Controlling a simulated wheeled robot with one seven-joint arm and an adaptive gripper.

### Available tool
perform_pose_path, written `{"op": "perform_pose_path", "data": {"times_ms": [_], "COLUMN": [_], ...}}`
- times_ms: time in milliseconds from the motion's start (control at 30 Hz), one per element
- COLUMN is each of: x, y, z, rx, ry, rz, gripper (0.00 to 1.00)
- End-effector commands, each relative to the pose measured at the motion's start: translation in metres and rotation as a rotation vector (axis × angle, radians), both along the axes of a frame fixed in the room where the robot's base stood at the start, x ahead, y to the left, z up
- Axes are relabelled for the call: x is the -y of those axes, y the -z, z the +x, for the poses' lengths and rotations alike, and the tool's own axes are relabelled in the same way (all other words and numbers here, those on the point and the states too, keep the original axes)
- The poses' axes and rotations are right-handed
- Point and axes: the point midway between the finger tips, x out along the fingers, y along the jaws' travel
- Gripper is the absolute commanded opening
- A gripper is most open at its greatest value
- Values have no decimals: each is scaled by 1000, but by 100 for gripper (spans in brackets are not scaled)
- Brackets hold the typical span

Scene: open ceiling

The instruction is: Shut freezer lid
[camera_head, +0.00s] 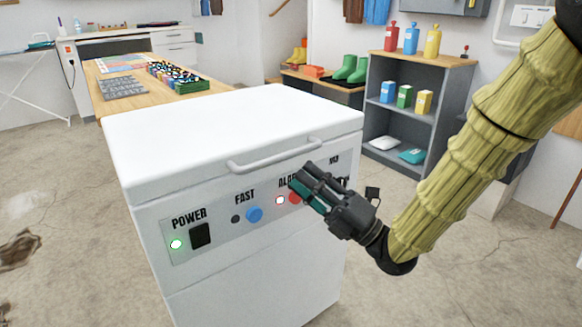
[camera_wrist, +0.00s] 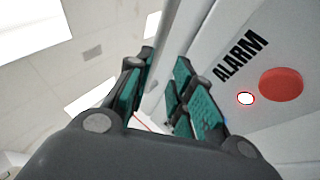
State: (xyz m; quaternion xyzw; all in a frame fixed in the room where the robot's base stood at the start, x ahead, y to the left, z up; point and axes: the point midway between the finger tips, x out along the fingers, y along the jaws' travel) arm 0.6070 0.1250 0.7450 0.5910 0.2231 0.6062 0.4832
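The white chest freezer (camera_head: 250,270) stands in front of me. Its lid (camera_head: 220,130) lies flat on top, with no visible gap along the front seam. A grey bar handle (camera_head: 275,157) runs along the lid's front. My gripper (camera_head: 306,186) is just in front of the control panel, below and right of the handle, covering part of the ALARM label. In the wrist view, my gripper (camera_wrist: 160,85) has its teal-padded fingers apart with nothing between them. The red alarm button (camera_wrist: 281,84) and the freezer front show to the right there.
A wooden table (camera_head: 185,98) with several bottles or cans stands behind the freezer to the left. A grey shelf (camera_head: 415,110) with bottles and boxes stands behind to the right. Green boots (camera_head: 350,70) stand at the back. The floor at left is open.

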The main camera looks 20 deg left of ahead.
Motion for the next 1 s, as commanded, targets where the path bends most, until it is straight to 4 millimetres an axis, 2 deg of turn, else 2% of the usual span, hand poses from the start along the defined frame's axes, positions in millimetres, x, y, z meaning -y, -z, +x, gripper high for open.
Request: {"op": "perform_pose_path", "data": {"times_ms": [100,333,833,933,1000], "x": [18,41,47,49,52], "y": [11,25,30,43,64], "z": [-3,-8,-9,-5,3], "rx": [-3,-2,-6,-66,-160], "ry": [1,1,0,13,33], "rz": [0,-1,-2,-20,-46], "gripper": [23,23,23,23,23]}}
